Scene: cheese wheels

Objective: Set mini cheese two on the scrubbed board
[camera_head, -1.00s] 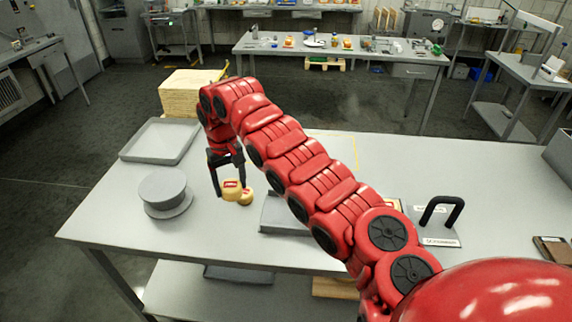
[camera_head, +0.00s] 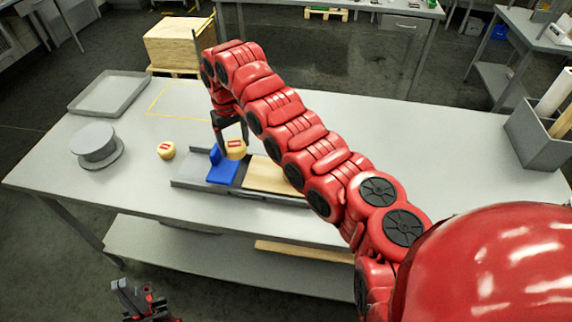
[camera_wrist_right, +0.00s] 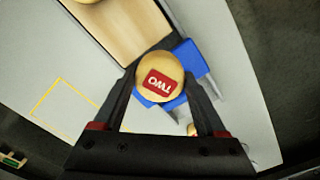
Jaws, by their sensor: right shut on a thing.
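Mini cheese two (camera_head: 236,149) is a small yellow round with a red label. The label reads TWO in the right wrist view (camera_wrist_right: 160,82). My right gripper (camera_head: 232,140) is shut on it, one finger on each side, and holds it over the blue bracket (camera_head: 222,170) near the left end of the pale wooden board (camera_head: 266,176). The board also shows in the right wrist view (camera_wrist_right: 130,30), with a round pale thing (camera_wrist_right: 88,2) on it, cut by the frame edge. My arm hides the board's right part. My left gripper (camera_head: 140,298) is low at the left, off the table.
Another small cheese (camera_head: 166,150) stands on the table to the left. A grey round stand (camera_head: 95,143) and a grey tray (camera_head: 108,94) are further left. The board lies in a low grey frame (camera_head: 187,182). A grey bin (camera_head: 540,140) stands far right.

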